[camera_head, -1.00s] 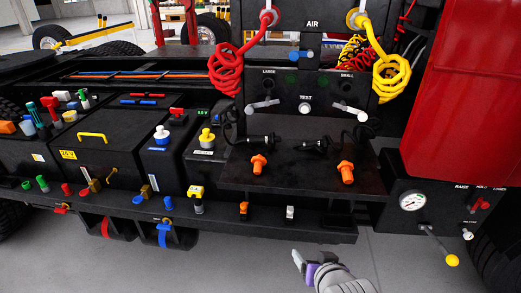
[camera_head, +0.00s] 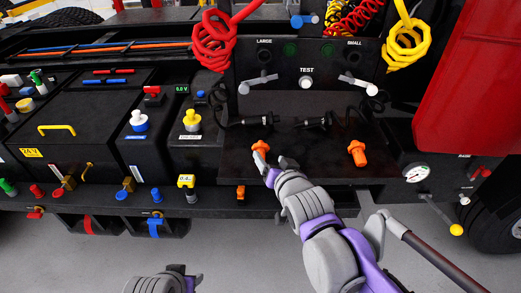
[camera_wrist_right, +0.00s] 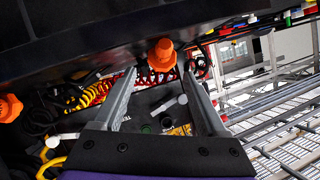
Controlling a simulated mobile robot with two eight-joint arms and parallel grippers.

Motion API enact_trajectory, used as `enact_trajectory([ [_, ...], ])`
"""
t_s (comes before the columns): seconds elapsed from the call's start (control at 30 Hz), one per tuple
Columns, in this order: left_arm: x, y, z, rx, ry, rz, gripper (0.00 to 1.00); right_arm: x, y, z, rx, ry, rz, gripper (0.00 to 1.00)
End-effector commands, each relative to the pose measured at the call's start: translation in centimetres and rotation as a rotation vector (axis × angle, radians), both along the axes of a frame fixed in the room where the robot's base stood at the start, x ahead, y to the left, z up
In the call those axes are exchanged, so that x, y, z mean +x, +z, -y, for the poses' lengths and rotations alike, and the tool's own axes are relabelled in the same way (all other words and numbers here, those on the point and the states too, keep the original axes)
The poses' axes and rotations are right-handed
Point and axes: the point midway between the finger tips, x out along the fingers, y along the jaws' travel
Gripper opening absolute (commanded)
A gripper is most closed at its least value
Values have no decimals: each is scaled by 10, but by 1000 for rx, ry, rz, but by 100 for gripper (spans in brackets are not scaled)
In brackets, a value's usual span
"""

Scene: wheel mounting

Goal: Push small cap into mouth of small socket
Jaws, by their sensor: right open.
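My right gripper (camera_head: 262,158) reaches in from the lower right to the left orange cap-like piece (camera_head: 260,148) on the dark shelf. In the right wrist view my right gripper (camera_wrist_right: 158,78) is open, and this piece (camera_wrist_right: 162,55) stands between its two fingers near the tips. I cannot tell whether they touch it. A second orange piece (camera_head: 357,153) stands farther right on the shelf. Which is the small cap is not clear. A green round spot (camera_head: 328,50) by the SMALL label may be the small socket. My left gripper (camera_head: 165,280) shows partly at the bottom edge.
Grey levers (camera_head: 357,84) and a white TEST knob (camera_head: 306,82) stick out of the panel. Black cable connectors (camera_head: 313,123) lie at the back of the shelf (camera_head: 335,170). A red coiled hose (camera_head: 213,42) and a yellow one (camera_head: 407,45) hang on either side.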

Motion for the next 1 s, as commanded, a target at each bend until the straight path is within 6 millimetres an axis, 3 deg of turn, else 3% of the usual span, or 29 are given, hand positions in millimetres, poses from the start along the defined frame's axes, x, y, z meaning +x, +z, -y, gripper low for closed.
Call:
enact_trajectory([
  [0.7, 1, 3, 0, 0, 0, 2, 50, 69, -22, -22, 0, 0, 0, 75],
  [1.0, 1, 3, 0, 0, 0, 2, 50, 73, -25, -23, 0, 0, 0, 75],
])
